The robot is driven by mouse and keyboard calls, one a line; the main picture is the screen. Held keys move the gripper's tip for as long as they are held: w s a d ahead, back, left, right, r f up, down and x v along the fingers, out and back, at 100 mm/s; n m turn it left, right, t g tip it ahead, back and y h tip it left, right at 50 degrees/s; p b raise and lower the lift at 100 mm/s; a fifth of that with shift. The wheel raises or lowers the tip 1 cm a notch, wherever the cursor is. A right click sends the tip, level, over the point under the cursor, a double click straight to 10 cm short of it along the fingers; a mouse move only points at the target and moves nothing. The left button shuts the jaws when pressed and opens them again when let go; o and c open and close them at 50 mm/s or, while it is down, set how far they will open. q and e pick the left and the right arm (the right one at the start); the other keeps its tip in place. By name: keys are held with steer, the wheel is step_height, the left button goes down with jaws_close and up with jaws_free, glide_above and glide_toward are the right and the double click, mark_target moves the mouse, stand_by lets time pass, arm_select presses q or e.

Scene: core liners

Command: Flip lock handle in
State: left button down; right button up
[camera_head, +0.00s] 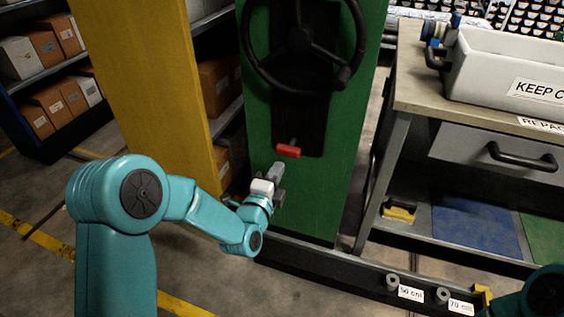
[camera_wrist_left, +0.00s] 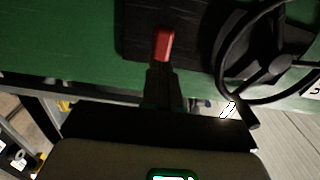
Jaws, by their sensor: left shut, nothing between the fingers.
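The lock handle is a small red lever (camera_head: 288,151) on a black plate (camera_head: 300,125) of the green panel (camera_head: 258,115), below a black handwheel (camera_head: 302,40). My left gripper (camera_head: 278,168) is shut and empty, with its tips just below the red lever. In the left wrist view the red lever (camera_wrist_left: 164,44) shows straight beyond the shut fingers (camera_wrist_left: 163,85). I cannot tell whether the tips touch it. The handwheel (camera_wrist_left: 268,68) is at the right there. My right gripper is out of view; only part of my right arm shows at the lower right.
A workbench (camera_head: 418,95) with a white bin (camera_head: 505,75) stands to the right. A yellow panel (camera_head: 145,80) is left of the green one. Shelves with boxes (camera_head: 45,60) are at the far left. A dark rail (camera_head: 340,265) runs along the floor in front.

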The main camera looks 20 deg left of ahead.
mark_target(286, 154)
arm_select(q)
steer(key=shift+w+d, duration=0.15)
steer(key=shift+w, duration=1.95)
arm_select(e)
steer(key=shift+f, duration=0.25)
